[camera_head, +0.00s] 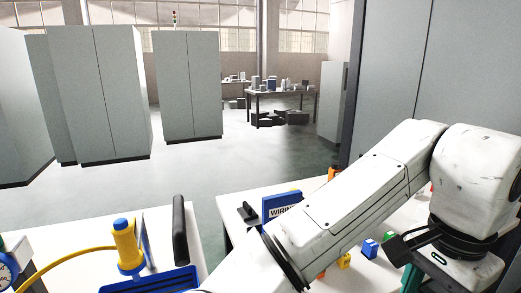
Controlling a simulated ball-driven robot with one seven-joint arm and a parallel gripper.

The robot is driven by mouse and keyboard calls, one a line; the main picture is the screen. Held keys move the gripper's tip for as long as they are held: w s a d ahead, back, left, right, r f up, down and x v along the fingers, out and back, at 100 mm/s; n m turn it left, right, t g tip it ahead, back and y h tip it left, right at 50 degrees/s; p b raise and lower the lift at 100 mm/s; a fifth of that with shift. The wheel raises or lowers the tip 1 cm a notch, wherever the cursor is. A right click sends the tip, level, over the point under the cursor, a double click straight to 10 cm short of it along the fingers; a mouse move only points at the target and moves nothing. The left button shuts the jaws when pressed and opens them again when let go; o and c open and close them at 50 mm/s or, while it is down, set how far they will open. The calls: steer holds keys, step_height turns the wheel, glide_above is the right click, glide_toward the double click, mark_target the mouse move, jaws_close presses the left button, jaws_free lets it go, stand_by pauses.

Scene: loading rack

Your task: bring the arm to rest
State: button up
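My white arm rises from the bottom middle of the head view, bends at the upper right and comes down at the right edge. The end of my arm, with my gripper (455,262), is at the lower right above a white table (312,186). Black parts surround the wrist there. The fingertips are not visible, so I cannot tell whether the gripper is open or shut, or whether it holds anything.
A yellow-and-blue tool (127,245) stands on the left table. Grey cabinets (188,85) stand behind; the floor between is clear.

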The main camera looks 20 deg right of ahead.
steer(key=w+d+f+n+t+h, duration=0.1)
steer(key=w+d+f+n+h, duration=0.15)
steer(key=d, duration=0.25)
steer(key=w+d+f+n+t+h, duration=0.1)
steer(key=d+n+h, duration=0.1)
steer(key=d+h, duration=0.3)
step_height(320, 180, down, 7)
steer(key=w+d+n+t, duration=0.1)
steer(key=n, duration=0.4)
steer(key=s+a+f+n+y, duration=0.2)
steer(key=s+a+f, duration=0.2)
steer(key=f, duration=0.4)
steer(key=s+a+f+n+g+y, duration=0.1)
steer(key=s+a+f+n+y, duration=0.1)
steer(key=s+a+f, duration=0.3)
steer(key=s+a+f+n+y, duration=0.3)
steer(key=s+a+f+n, duration=0.1)
steer(key=f, duration=0.7)
steer(key=s+a, duration=0.1)
steer(key=a, duration=0.1)
steer(key=shift+a+g, duration=0.3)
steer(key=shift+g, duration=0.1)
